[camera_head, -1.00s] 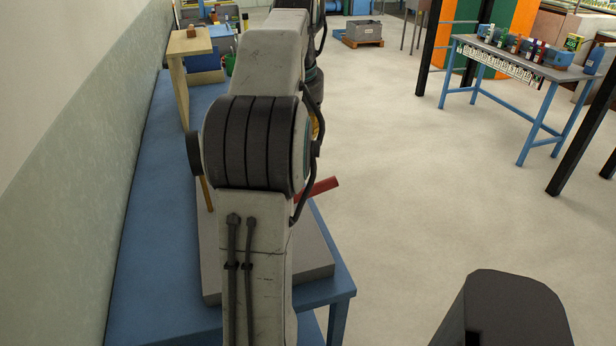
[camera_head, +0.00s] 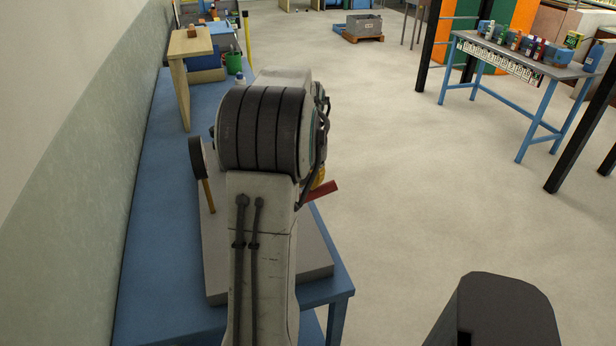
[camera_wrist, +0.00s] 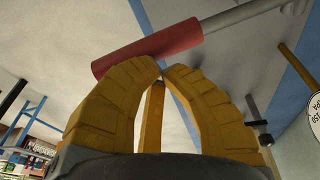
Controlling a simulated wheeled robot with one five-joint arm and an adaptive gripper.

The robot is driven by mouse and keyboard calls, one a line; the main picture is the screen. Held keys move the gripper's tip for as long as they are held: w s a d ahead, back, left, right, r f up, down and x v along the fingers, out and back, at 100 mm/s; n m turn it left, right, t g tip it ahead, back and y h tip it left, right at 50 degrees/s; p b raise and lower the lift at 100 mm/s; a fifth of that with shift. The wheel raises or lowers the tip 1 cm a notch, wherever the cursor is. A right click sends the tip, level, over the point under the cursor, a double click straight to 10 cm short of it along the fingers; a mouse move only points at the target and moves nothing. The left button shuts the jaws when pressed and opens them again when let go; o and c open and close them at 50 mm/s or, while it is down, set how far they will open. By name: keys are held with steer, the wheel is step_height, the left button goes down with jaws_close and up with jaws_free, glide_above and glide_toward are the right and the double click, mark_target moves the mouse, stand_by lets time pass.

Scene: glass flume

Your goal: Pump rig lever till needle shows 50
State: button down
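The pump lever's red handle (camera_head: 322,191) shows at the right of my arm in the head view. In the wrist view the red handle (camera_wrist: 150,48) lies slanted across the top, on a grey rod (camera_wrist: 240,14). My gripper (camera_wrist: 162,73) has its yellow fingertips nearly together, just below the handle, with nothing seen between them; contact with the handle is unclear. The gauge (camera_head: 196,158) is edge-on on a brass stem (camera_head: 208,195) in the head view. Only a sliver of its dial (camera_wrist: 314,112) shows in the wrist view; the needle is not visible.
The rig's grey base plate (camera_head: 316,262) sits on a blue bench (camera_head: 160,250) along the left wall. A wooden stand (camera_head: 183,85) and a green cup (camera_head: 234,63) are farther back. The floor to the right is open up to a bottle-laden table (camera_head: 530,68).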

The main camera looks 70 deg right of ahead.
steer(key=shift+s+f, duration=0.1)
steer(key=shift+f, duration=0.2)
stand_by(0.4)
steer(key=shift+s+d+f+b, duration=0.1)
steer(key=shift+s+f+b, duration=0.05)
steer(key=shift+f+b, duration=0.35)
steer(key=shift+s+d+f+b, duration=0.1)
steer(key=shift+s+f+b, duration=0.05)
steer(key=shift+f+b, duration=0.3)
steer(key=a+b+x, duration=0.1)
steer(key=b+x, duration=0.4)
steer(key=x, duration=0.1)
steer(key=shift+s+f, duration=0.45)
steer(key=shift+f, duration=0.15)
